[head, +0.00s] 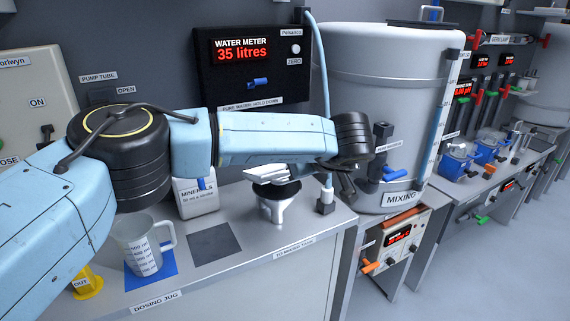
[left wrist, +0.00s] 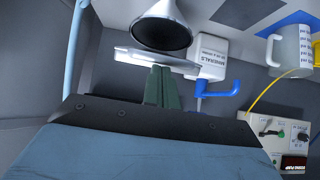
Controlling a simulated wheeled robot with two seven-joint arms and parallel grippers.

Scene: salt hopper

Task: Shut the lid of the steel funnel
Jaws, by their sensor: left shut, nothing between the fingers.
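The steel funnel (head: 272,208) stands at the right end of the left bench, its dark round mouth facing up. Its pale lid (head: 268,172) is raised above the mouth, partly hidden behind my left arm. In the left wrist view the funnel (left wrist: 163,12) shows its dark open mouth, with the lid (left wrist: 128,54) seen nearly edge-on beside it. My left gripper (left wrist: 161,70) is shut and empty, its green fingertips at the lid. I cannot tell whether they touch it. My left gripper is mostly hidden in the head view. My right gripper is not in view.
A minerals container (head: 197,198) stands left of the funnel. A measuring jug (head: 140,248) sits on a blue mat further left. The white mixing tank (head: 388,100) stands to the right, with a light blue hose (head: 322,70) between. A dark grey square (head: 214,243) on the bench is bare.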

